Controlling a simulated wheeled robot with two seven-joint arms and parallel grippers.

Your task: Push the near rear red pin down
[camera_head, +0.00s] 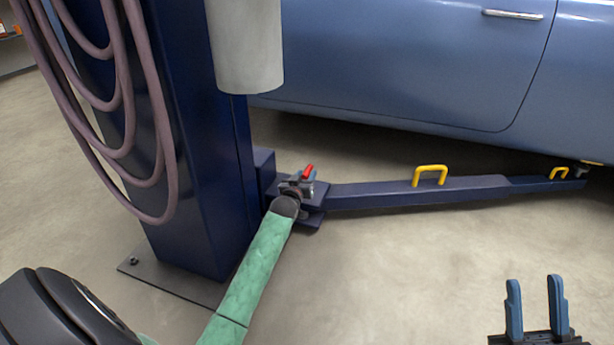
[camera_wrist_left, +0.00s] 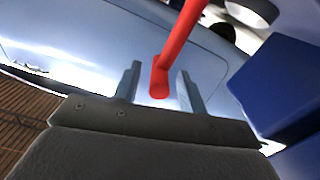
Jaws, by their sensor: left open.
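The red pin (camera_head: 307,172) stands at the pivot of the blue lift arm (camera_head: 385,194), beside the foot of the blue post. In the left wrist view the red pin (camera_wrist_left: 161,76) is large, with its end between the two finger tips. My left gripper (camera_head: 299,184) is at the pivot, close to the pin; its fingers are small and partly hidden in the head view. In the left wrist view my left gripper (camera_wrist_left: 160,84) is open, with a finger on each side of the pin. I cannot tell whether either finger touches it. My right gripper (camera_head: 534,308) is open and empty at lower right.
The blue post (camera_head: 190,140) with hanging hoses (camera_head: 120,150) stands at left, on a bolted base plate (camera_head: 165,285). A blue car (camera_head: 400,65) is behind the lift arm, which carries yellow handles (camera_head: 430,169). The floor (camera_head: 400,270) in front is clear.

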